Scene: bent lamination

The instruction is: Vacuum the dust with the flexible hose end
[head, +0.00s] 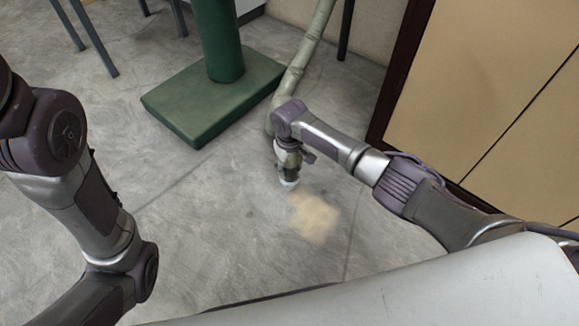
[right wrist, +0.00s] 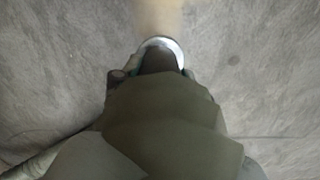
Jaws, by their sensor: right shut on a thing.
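The flexible hose (head: 298,68) is a pale green-grey ribbed tube that comes down from the top of the head view to my right gripper (head: 289,168). The gripper is shut on the hose near its end and points down at the floor. The hose end (head: 289,183) has a pale rim, which also shows in the right wrist view (right wrist: 175,46). The dust (head: 314,218) is a tan patch on the grey floor, just below and right of the hose end. In the right wrist view, the dust (right wrist: 157,15) lies just past the rim. My left gripper is not in view.
A green post on a green base (head: 212,103) stands behind and left of the hose. A tan cabinet with a dark frame (head: 480,80) stands at the right. Grey chair or table legs (head: 92,38) show at the top left. The floor around the dust is clear.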

